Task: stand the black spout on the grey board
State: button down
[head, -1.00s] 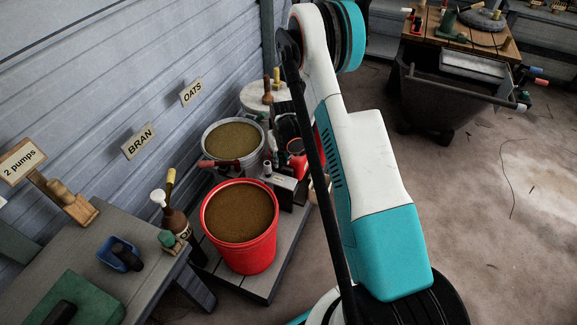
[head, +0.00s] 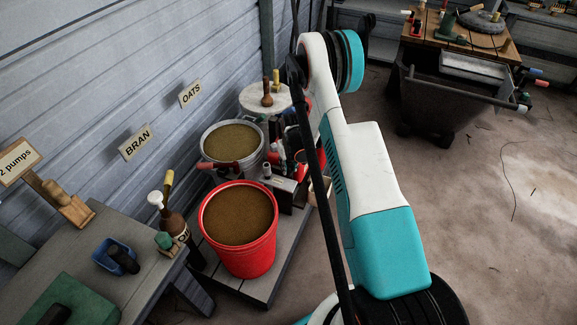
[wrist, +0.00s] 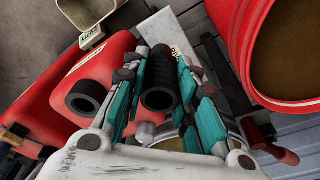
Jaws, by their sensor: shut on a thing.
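In the wrist view my gripper (wrist: 160,112) is shut on a ribbed black spout (wrist: 158,80), which stands between its teal-sided fingers. A second black ring-shaped spout or neck (wrist: 85,98) is on the red can (wrist: 105,75) just to the left, apart from the held one. A pale grey board or block (wrist: 158,32) with a small label lies beyond the fingers; I cannot tell if it is the grey board. In the head view a similar grey block (head: 284,183) stands behind the red bucket. My gripper is hidden there behind my arm.
A red bucket (head: 244,262) of grain stands close by on a slatted platform (head: 262,288), and shows in the wrist view (wrist: 240,45). A metal bucket (head: 232,163), bottles and cans crowd the wall. A bench (head: 150,262) stands left. The floor at right is open.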

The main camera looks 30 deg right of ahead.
aim_at(289, 175)
notch_tip(289, 175, down, 2)
jog(key=shift+b, duration=0.7)
jog(key=shift+f, duration=1.85)
jog(key=shift+f, duration=0.45)
jog(key=c, duration=1.2)
grip_release()
jog(key=r, duration=0.4)
jog(key=s+r, duration=0.1)
jog(key=r, duration=0.7)
jog(key=shift+s+a, duration=0.1)
jog(key=shift+s, duration=0.25)
